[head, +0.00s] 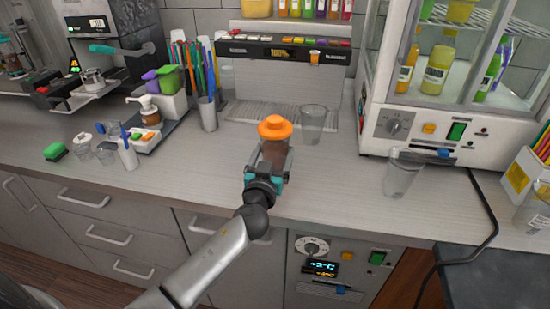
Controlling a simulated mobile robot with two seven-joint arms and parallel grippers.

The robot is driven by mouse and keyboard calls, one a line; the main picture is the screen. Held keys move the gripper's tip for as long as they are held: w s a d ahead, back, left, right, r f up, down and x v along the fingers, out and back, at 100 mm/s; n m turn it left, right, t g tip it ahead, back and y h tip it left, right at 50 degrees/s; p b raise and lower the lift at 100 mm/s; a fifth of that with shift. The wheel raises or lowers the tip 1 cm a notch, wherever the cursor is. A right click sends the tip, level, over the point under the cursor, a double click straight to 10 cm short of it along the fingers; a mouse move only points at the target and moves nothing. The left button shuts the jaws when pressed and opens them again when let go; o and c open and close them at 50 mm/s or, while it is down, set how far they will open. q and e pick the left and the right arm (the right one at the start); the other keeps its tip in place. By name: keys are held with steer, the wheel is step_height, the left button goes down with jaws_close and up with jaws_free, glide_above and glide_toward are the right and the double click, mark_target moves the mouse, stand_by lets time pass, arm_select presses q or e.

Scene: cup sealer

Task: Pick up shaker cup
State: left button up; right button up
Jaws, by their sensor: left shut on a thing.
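The shaker cup (275,128) has an orange lid with a round knob and a brownish, see-through body. It is upright near the middle of the counter. My left gripper (270,160) reaches in from below and is shut on the cup's body. The fingers hide part of the body and its base. I cannot tell whether the base touches the counter. My right gripper is not in view.
A clear cup (312,125) stands just behind and right of the shaker cup. Another clear cup (402,174) stands farther right near a glass-fronted cabinet (437,132). A straw holder (207,114) is behind left.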

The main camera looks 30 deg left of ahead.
arm_select(q)
jaws_close()
steer(key=shift+r, duration=0.1)
step_height(320, 180, up, 18)
steer(key=p, duration=0.6)
steer(key=shift+r, duration=1.05)
